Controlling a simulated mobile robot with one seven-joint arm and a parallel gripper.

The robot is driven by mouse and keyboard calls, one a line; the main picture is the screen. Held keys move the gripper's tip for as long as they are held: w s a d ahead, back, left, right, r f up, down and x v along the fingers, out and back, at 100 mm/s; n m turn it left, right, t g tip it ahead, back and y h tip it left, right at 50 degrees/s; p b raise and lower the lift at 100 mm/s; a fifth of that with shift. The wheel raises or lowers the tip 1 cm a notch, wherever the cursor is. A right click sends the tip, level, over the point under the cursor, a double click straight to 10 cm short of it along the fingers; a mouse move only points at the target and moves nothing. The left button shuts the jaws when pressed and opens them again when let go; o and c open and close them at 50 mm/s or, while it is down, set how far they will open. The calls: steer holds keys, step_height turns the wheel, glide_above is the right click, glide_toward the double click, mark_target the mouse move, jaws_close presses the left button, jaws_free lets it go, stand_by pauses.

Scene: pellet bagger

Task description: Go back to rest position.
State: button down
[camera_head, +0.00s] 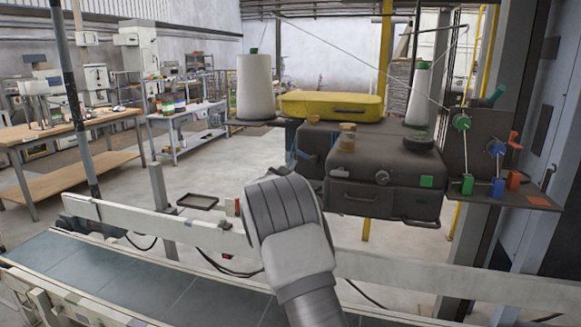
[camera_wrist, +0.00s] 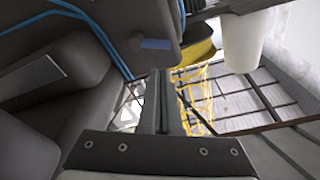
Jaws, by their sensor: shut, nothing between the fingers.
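My arm (camera_head: 290,225) reaches up from the bottom middle of the head view, its pale grey wrist in front of the conveyor's rail. My gripper is hidden behind it there. In the wrist view my gripper (camera_wrist: 161,78) shows as two narrow grey fingers pressed together, with nothing between them. The dark machine head (camera_head: 385,175) hangs just right of my wrist in the head view. In the wrist view a dark housing with blue cables (camera_wrist: 85,60) fills the left and upper middle, close to the fingers. I cannot tell whether they touch it.
The belt conveyor (camera_head: 130,280) with its white rail (camera_head: 130,218) crosses in front of me. A yellow cover (camera_head: 330,106), two white thread cones (camera_head: 255,86) and coloured thread knobs (camera_head: 462,122) crowd the machine. Open floor and workbenches (camera_head: 70,131) lie behind at left.

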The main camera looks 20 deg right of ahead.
steer(key=shift+r, duration=0.1)
steer(key=s+a+r+n+g+y+p, duration=0.1)
steer(key=s+a+r+n+y, duration=0.4)
steer(key=s, duration=0.4)
steer(key=s+a+r+n+g+y+p, duration=0.1)
steer(key=s+a+r+n+y, duration=0.2)
steer(key=s+a+r+y, duration=0.45)
steer(key=s+f+n+g, duration=0.1)
steer(key=s+f, duration=0.3)
steer(key=s, duration=0.8)
steer(key=s+f+n+g+p, duration=0.1)
steer(key=s+f+g, duration=0.3)
steer(key=s, duration=0.9)
steer(key=s+f+n+g+p, duration=0.1)
steer(key=s+f, duration=0.3)
steer(key=s, duration=0.8)
steer(key=shift+s+n+g+h, duration=0.15)
steer(key=shift+n+g+h, duration=0.3)
steer(key=shift+n+g, duration=0.35)
